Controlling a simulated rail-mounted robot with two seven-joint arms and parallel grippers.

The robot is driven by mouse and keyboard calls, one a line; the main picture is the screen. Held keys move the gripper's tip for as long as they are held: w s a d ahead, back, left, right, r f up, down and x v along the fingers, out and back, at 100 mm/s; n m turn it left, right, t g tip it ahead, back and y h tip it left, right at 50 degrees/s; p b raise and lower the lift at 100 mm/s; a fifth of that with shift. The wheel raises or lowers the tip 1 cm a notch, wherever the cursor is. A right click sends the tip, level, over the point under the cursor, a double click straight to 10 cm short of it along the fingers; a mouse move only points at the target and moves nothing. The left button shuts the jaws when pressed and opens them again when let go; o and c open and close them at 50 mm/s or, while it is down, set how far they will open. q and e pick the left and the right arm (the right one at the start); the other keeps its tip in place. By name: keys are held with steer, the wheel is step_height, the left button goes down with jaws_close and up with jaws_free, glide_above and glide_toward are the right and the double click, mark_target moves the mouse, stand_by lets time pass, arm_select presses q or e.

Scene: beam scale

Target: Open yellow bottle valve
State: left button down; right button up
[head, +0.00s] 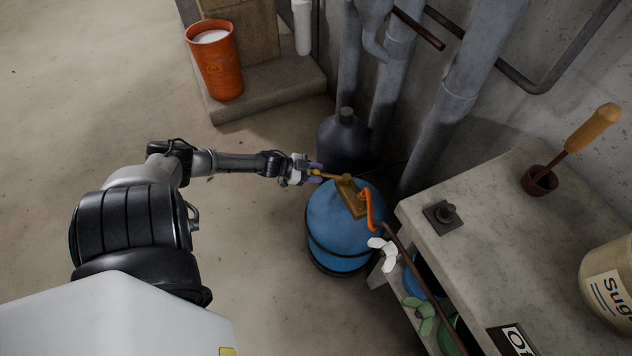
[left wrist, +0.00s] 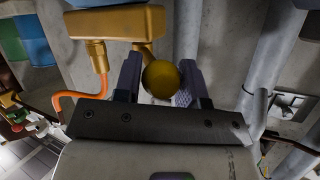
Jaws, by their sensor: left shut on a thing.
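A blue gas bottle (head: 338,240) stands on the floor beside the concrete counter. On its top is a brass valve block (head: 350,195), with an orange hose (head: 368,208) attached. A yellow valve knob (head: 316,173) sticks out to the left of the block. My left gripper (head: 312,174) reaches in from the left and is shut on this knob. In the left wrist view the round yellow knob (left wrist: 162,80) sits between the two fingers, with the brass block (left wrist: 115,22) behind it. My right gripper is not in view.
A dark bottle (head: 344,143) stands just behind the blue one, near wall pipes (head: 440,120). The counter (head: 480,230) is close on the right. An orange bucket (head: 215,65) stands at the back. The floor at left is clear.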

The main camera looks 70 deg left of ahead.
arm_select(q)
steer(key=shift+w+a+m+g+h+b, duration=0.45)
steer(key=shift+a+m+h+b, duration=0.2)
steer(key=shift+m+h+b, duration=0.25)
steer(key=c, duration=0.7)
jaws_free()
steer(key=shift+w, duration=0.1)
steer(key=shift+s+r, duration=0.1)
steer(key=shift+s, duration=0.1)
steer(key=p+v, duration=0.4)
steer(key=v, duration=0.9)
steer(key=shift+s+a, duration=0.15)
steer(key=shift+a, duration=0.1)
